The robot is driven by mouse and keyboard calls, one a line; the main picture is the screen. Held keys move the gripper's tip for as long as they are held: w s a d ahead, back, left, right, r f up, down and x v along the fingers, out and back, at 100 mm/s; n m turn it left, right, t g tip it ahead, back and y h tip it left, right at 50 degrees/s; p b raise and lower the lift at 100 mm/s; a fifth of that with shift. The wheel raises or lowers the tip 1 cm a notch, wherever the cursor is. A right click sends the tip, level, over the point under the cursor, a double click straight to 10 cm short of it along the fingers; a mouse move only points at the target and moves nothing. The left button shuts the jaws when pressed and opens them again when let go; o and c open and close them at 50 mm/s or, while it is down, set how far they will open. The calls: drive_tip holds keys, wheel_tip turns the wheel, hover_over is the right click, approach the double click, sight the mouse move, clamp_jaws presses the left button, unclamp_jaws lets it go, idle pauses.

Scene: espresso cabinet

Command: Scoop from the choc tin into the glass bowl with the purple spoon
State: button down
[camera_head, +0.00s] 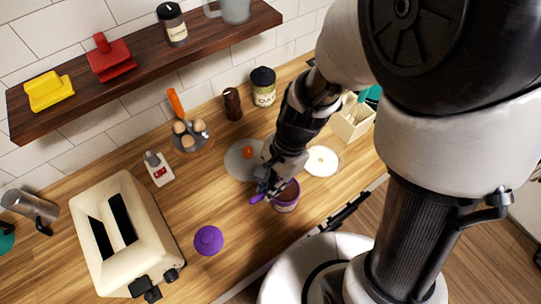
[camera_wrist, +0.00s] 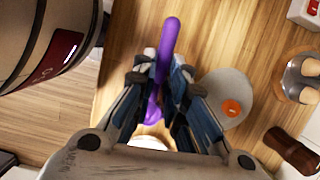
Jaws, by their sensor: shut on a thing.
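My gripper (camera_head: 269,184) is shut on the purple spoon (camera_head: 257,198). In the wrist view the spoon's handle (camera_wrist: 169,38) sticks out between the fingers (camera_wrist: 161,78), and more purple shows behind them. The scoop end is not clear. The choc tin (camera_head: 286,200) stands open just right of the gripper in the head view, partly covered by it. It appears large and close in the wrist view (camera_wrist: 40,50). What looks like the glass bowl (camera_head: 322,161), round with pale contents, sits behind and right of the tin. I cannot tell whether the spoon holds anything.
A grey round lid with an orange knob (camera_head: 238,165) lies left of my gripper. A purple lid (camera_head: 208,240) lies at the front. A cream toaster (camera_head: 120,235), an egg holder (camera_head: 190,141), jars (camera_head: 263,86) and a cream box (camera_head: 352,120) stand around. A shelf (camera_head: 140,75) hangs above.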

drive_tip(key=shift+w+d+f+g+y+b, duration=0.25)
drive_tip(key=shift+f+g+y+b, duration=0.25)
drive_tip(key=shift+b, duration=0.45)
drive_tip(key=shift+w+d+f+g+y+b, duration=0.2)
drive_tip(key=shift+d+f+y+b, duration=0.15)
drive_tip(key=shift+f+b, duration=0.45)
drive_tip(key=shift+w+d+f+g+y+b, duration=0.25)
drive_tip(key=shift+f+y+b, duration=0.2)
drive_tip(key=shift+b, duration=0.65)
drive_tip(key=shift+d+f+b, duration=0.1)
drive_tip(key=shift+f+b, duration=0.45)
drive_tip(key=shift+f, duration=0.4)
